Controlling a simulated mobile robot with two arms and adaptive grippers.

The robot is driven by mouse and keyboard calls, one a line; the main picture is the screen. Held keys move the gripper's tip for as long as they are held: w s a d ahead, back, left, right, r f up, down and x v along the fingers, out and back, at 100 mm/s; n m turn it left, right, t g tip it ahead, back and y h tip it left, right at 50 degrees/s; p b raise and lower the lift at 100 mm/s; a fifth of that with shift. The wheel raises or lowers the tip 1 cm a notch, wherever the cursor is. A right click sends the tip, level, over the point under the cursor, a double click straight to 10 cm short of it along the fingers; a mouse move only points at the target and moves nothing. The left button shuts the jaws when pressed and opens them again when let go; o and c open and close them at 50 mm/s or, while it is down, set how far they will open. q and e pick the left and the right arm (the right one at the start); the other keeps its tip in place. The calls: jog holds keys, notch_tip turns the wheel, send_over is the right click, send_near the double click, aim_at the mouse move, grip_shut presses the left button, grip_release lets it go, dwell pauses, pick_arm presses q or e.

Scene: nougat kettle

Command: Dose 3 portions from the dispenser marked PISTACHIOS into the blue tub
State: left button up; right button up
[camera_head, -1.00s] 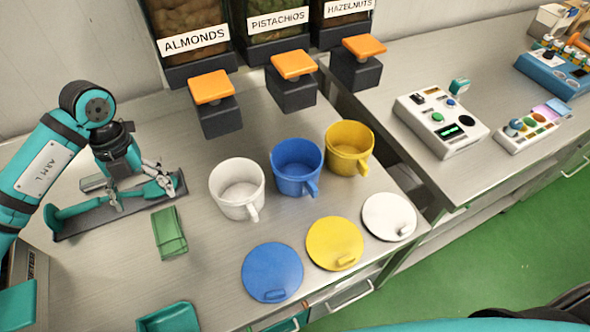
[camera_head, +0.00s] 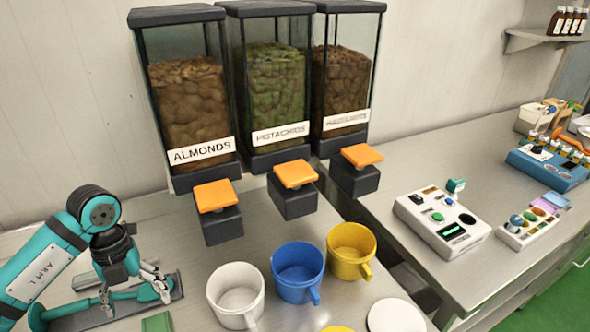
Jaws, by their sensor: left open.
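The PISTACHIOS dispenser (camera_head: 274,95) is the middle one of three, with green contents, a white label and an orange push plate (camera_head: 295,174) over a dark outlet block (camera_head: 294,202). The blue tub (camera_head: 298,273) stands upright on the counter, in front of that outlet, between a white and a yellow tub. Its inside looks empty. My left gripper (camera_head: 150,282) is open and points down at the far left, over a teal tool on a dark tray, well left of the tubs. I cannot tell whether it touches the tool. My right gripper is not in view.
The ALMONDS dispenser (camera_head: 190,100) and a right-hand dispenser (camera_head: 343,80) flank the middle one. The white tub (camera_head: 236,296) and yellow tub (camera_head: 350,252) stand close beside the blue tub. A white control box (camera_head: 441,221) sits on the right counter. A white lid (camera_head: 396,316) lies in front.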

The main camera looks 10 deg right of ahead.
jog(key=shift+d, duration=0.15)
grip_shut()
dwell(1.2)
